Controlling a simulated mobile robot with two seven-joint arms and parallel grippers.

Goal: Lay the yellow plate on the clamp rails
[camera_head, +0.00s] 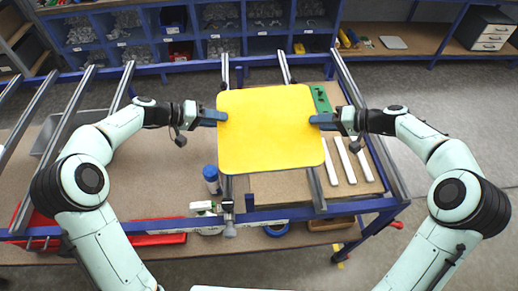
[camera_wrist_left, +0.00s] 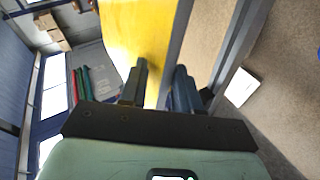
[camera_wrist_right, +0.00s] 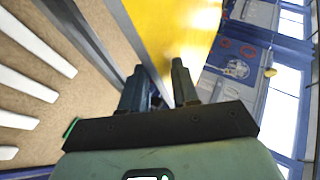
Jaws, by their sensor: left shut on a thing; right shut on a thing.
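The yellow plate (camera_head: 268,130) is a rounded square, held face up between my two grippers over the middle of the frame. My left gripper (camera_head: 217,116) is shut on its left edge and my right gripper (camera_head: 318,118) on its right edge. The left wrist view shows the plate (camera_wrist_left: 135,30) edge between the left fingers (camera_wrist_left: 160,88). The right wrist view shows the plate (camera_wrist_right: 175,35) between the right fingers (camera_wrist_right: 160,88). The clamp rails, a left one (camera_head: 225,70) and a right one (camera_head: 315,188), pass under the plate, which hides their middles. I cannot tell whether the plate touches them.
The blue frame (camera_head: 290,212) carries further grey rails at both sides. Below lie white strips (camera_head: 341,160), a green part (camera_head: 320,98), a blue-capped bottle (camera_head: 211,178) and a red tray (camera_head: 150,238). Blue shelves with bins (camera_head: 220,18) stand behind.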

